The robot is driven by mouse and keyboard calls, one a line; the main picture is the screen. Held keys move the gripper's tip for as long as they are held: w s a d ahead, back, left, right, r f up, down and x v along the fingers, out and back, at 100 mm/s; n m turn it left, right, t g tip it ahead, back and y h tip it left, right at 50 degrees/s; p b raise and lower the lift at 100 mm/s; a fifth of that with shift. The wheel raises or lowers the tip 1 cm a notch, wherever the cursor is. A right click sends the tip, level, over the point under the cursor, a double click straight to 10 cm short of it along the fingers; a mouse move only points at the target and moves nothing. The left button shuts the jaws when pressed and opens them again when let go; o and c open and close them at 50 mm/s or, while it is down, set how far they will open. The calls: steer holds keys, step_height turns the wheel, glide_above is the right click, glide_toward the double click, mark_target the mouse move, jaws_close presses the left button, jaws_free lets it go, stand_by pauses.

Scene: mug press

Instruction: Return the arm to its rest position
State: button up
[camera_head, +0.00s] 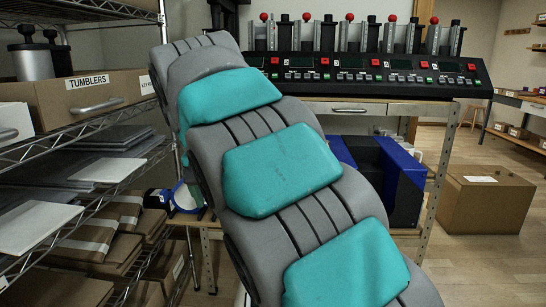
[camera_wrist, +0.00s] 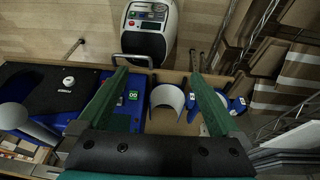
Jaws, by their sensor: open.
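My arm (camera_head: 282,170) is grey with teal pads. It runs from the lower right of the head view up to the upper left, where it bends down behind itself. My gripper (camera_wrist: 158,75) shows in the wrist view, with two green fingers spread wide apart and nothing held between them. I cannot make out its fingers in the head view. Beyond and below the fingers lies a wooden worktop with a pale curved piece (camera_wrist: 167,96) between them. A blue piece (camera_wrist: 236,103) is just right of the right finger.
A wire shelf with a TUMBLERS box (camera_head: 90,95) stands close on the left. A bench of black press units (camera_head: 370,72) is behind my arm. A blue and black machine (camera_head: 400,180) sits below it. A cardboard box (camera_head: 484,198) stands on the floor at right.

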steer(key=s+d+f+g, duration=0.1)
steer(key=s+d+f, duration=0.35)
steer(key=d, duration=0.45)
steer(key=s+d+f+g, duration=0.1)
steer(key=s+d+f, duration=0.2)
steer(key=s+d, duration=0.5)
steer(key=s+d+f+g, duration=0.1)
steer(key=s+d+f, duration=0.2)
steer(key=s+f, duration=0.2)
steer(key=s+d+f+g, duration=0.1)
steer(key=s+d+f, duration=0.2)
steer(key=s, duration=0.6)
steer(key=s+d+f+n+g+y, duration=0.1)
steer(key=s+d+f, duration=0.2)
steer(key=s+f, duration=0.3)
steer(key=shift+s+d+f, duration=0.15)
steer(key=shift+s+f, duration=0.25)
steer(key=shift+s, duration=0.25)
